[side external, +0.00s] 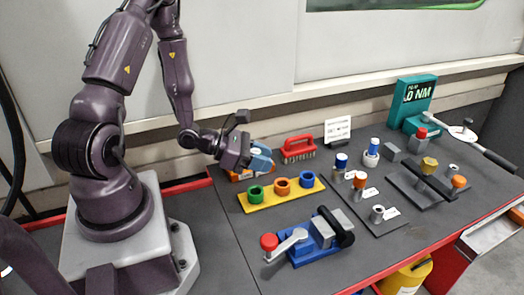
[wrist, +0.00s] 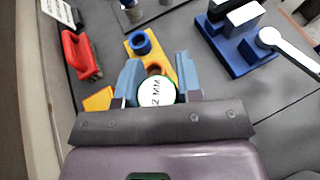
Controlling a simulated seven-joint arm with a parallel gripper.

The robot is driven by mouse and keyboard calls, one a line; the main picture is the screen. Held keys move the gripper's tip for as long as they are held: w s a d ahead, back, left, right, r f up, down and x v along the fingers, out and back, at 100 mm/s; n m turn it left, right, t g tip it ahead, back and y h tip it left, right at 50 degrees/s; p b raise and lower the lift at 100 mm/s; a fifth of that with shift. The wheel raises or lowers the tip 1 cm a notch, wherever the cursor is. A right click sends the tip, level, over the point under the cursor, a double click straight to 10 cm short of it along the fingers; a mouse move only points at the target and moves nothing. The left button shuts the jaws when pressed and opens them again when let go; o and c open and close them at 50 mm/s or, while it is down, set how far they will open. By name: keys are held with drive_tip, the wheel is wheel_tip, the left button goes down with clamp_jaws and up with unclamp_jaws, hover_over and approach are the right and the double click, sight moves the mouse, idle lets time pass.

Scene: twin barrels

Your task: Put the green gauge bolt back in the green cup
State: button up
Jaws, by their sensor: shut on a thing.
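My gripper (side external: 260,158) is shut on the green gauge bolt, above and behind the yellow rack. In the wrist view the blue fingers (wrist: 158,72) flank the bolt's round white face (wrist: 156,93), which has a green rim and black "2 MM" lettering. The bolt's lower part is hidden, and I cannot make it out in the side view. The green cup (side external: 256,192) is at the left end of the yellow rack (side external: 288,200). It does not show in the wrist view, where bolt and gripper cover that end.
An orange cup (side external: 282,186) and a blue cup (side external: 306,178) share the rack. A red brush (side external: 299,149) lies behind it. A blue clamp fixture (side external: 318,240) stands in front. Blue-topped (side external: 341,160) and orange-topped (side external: 360,180) pieces stand on a dark plate to the right.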

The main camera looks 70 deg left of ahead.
sight(262, 191)
drive_tip(key=shift+f, duration=1.65)
drive_tip(key=shift+f, duration=1.8)
drive_tip(key=o, duration=1.1)
drive_tip(key=shift+c, duration=0.2)
drive_tip(key=v, duration=1.3)
drive_tip(key=shift+f, duration=0.1)
